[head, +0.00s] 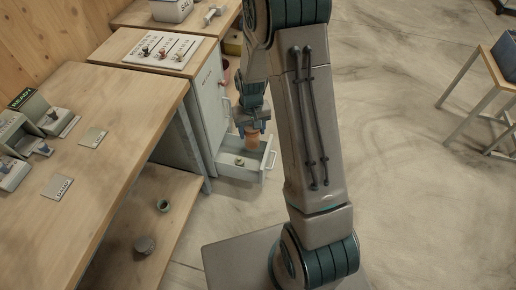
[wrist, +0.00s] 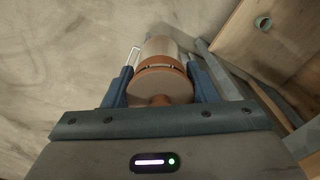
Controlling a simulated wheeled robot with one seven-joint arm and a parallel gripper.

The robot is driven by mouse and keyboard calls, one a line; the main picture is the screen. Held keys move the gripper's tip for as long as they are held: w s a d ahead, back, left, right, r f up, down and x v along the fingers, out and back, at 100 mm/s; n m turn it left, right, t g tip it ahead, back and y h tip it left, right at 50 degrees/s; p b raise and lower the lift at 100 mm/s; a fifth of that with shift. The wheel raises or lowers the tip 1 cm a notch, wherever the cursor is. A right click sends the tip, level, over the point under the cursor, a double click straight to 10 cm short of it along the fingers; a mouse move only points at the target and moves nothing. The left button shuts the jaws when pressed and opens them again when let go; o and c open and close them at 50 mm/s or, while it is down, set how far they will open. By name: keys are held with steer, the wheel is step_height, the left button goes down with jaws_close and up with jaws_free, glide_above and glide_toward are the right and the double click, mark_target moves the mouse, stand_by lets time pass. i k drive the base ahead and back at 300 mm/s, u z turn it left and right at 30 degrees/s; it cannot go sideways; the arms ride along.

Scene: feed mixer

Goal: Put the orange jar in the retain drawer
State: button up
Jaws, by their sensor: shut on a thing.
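The orange jar (head: 252,138) is in my gripper (head: 250,122), upright over the open drawer (head: 240,174) in the head view. The drawer sticks out low from the grey cabinet (head: 208,112), and a small item (head: 240,162) lies inside it. In the wrist view the jar (wrist: 160,82) shows its orange lid and knob between the two blue fingers of my gripper (wrist: 158,88). The jar's lower end is hidden by its own body. I cannot tell whether it touches the drawer floor.
A wooden workbench (head: 120,95) with cards and devices stands at left. On its lower shelf (head: 175,185) are a green cup (head: 163,206) and a dark round item (head: 145,245). A board with small levers (head: 162,50) tops the cabinet.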

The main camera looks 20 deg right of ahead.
mark_target(244, 157)
steer(key=z, duration=0.4)
steer(key=i, duration=1.2)
